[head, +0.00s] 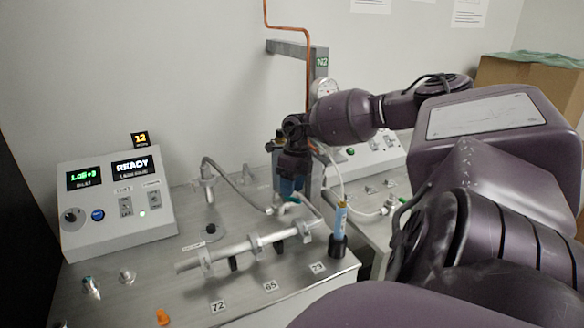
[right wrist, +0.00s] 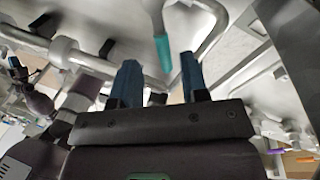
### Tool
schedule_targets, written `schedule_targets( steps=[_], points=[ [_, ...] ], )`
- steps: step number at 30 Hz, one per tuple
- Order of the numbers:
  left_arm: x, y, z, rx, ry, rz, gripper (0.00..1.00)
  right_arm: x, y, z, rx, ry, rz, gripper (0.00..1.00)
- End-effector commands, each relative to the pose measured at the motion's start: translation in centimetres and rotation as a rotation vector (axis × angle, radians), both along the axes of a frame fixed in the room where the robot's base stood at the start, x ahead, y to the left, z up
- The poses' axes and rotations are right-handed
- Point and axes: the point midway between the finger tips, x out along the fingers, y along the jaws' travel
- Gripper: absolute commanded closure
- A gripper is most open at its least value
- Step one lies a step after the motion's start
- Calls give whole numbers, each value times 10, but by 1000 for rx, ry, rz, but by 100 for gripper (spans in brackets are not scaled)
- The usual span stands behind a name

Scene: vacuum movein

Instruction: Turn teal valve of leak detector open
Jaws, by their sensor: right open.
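The teal valve lever (head: 291,200) shows in the head view just below my right gripper (head: 290,184), behind the silver manifold pipe (head: 255,244). In the right wrist view the teal lever (right wrist: 163,52) hangs from a pale stem and appears between the two blue fingertips of my right gripper (right wrist: 159,64). The fingers are apart, with the lever's end near tip level; I cannot tell whether they touch it. My right gripper points down over the bench. The grey detector console (head: 117,205) at left has lit displays, one reading READY. My left gripper is not in view.
A blue-labelled tube with a black base (head: 338,232) stands right of the manifold. A grey curved hose (head: 235,180) runs behind it. An N2 post with a copper pipe (head: 303,60) rises behind my right wrist. An orange piece (head: 162,317) lies at the bench front.

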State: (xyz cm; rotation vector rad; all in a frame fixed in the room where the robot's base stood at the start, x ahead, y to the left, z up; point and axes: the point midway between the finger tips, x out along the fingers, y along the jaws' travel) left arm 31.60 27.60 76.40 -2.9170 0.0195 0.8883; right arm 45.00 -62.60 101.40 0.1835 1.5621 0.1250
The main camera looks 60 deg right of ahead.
Motion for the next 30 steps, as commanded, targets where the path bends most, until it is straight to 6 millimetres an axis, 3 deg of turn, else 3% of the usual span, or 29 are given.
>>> schedule_targets(
  steps=[21,30],
  points=[
    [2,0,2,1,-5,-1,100,1,0,143,-2,-4,-1,59],
    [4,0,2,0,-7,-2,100,1,0,175,-1,-2,0,59]
  ],
)
